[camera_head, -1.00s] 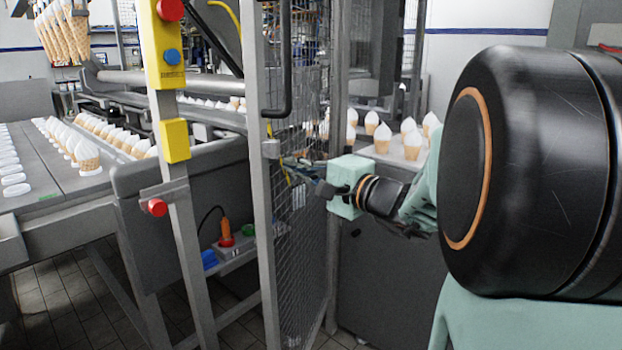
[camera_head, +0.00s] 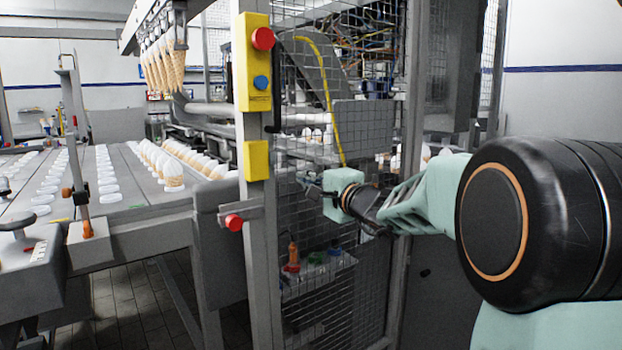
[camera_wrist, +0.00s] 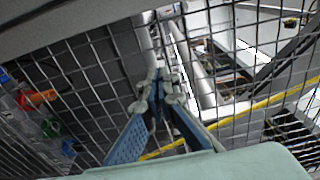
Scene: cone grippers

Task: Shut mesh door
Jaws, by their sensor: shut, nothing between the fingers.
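The mesh door (camera_head: 345,285) is a grey wire panel in the middle of the head view. Its left edge stands at the grey post (camera_head: 257,215) with the yellow control boxes, with no clear gap showing; I cannot tell whether it is latched. A black handle (camera_head: 278,100) shows beside the post. My gripper (camera_head: 313,191) is in front of the mesh, its fingers pointing left. In the wrist view the fingertips (camera_wrist: 160,82) are together and empty, close against or touching the wire; exact contact is unclear.
A yellow box with red and blue buttons (camera_head: 256,65) and a red knob (camera_head: 234,222) stick out from the post. A conveyor table (camera_head: 130,195) with rows of cones and white lids stands at the left. Machinery and a yellow hose (camera_head: 328,85) lie behind the mesh.

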